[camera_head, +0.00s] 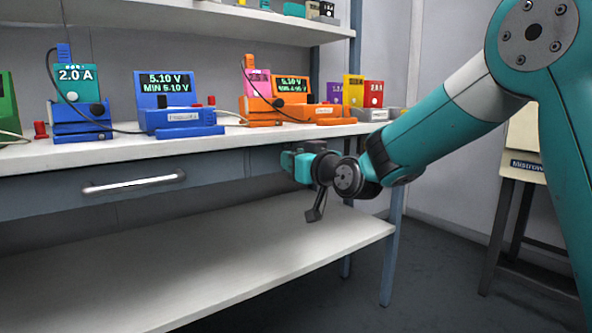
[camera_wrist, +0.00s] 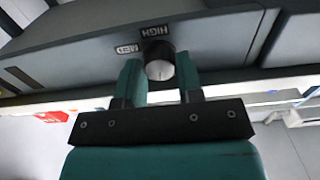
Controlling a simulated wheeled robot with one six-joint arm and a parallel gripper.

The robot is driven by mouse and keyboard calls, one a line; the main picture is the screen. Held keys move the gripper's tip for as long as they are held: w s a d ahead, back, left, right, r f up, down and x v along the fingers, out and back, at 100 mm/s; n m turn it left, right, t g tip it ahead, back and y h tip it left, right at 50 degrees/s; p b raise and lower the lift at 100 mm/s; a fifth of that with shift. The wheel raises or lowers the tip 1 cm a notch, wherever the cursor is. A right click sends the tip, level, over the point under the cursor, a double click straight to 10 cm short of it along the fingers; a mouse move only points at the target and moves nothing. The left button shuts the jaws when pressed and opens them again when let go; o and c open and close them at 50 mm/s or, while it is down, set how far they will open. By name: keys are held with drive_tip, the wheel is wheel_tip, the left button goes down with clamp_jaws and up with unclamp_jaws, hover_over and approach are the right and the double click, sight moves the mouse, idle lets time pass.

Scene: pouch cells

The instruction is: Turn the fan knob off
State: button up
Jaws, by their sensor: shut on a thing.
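The fan knob (camera_wrist: 160,66) is round and dark-sided with a pale face, on the grey front panel (camera_wrist: 100,52) under the bench top. In the wrist view, my gripper (camera_wrist: 159,76) has one teal finger on each side of the knob and is shut on it. A HIGH label (camera_wrist: 156,31) and a MED label (camera_wrist: 127,48) show beside the knob, turned around in this view. No OFF label is visible. In the head view, my gripper (camera_head: 287,161) is at the bench's front panel, and the knob is hidden there.
The bench top (camera_head: 100,150) above my gripper holds a blue meter (camera_head: 165,88), an orange meter (camera_head: 291,87) and several coloured cells. A drawer handle (camera_head: 134,184) sticks out to the left. A lower shelf (camera_head: 200,255) lies below, with open space between.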

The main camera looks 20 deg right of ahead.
drive_tip(key=shift+f+n+b, duration=0.15)
drive_tip(key=shift+n+b, duration=0.3)
drive_tip(key=shift+n, duration=0.35)
drive_tip(key=o, duration=0.9)
drive_tip(key=v, duration=1.7)
drive_tip(key=shift+s, duration=0.2)
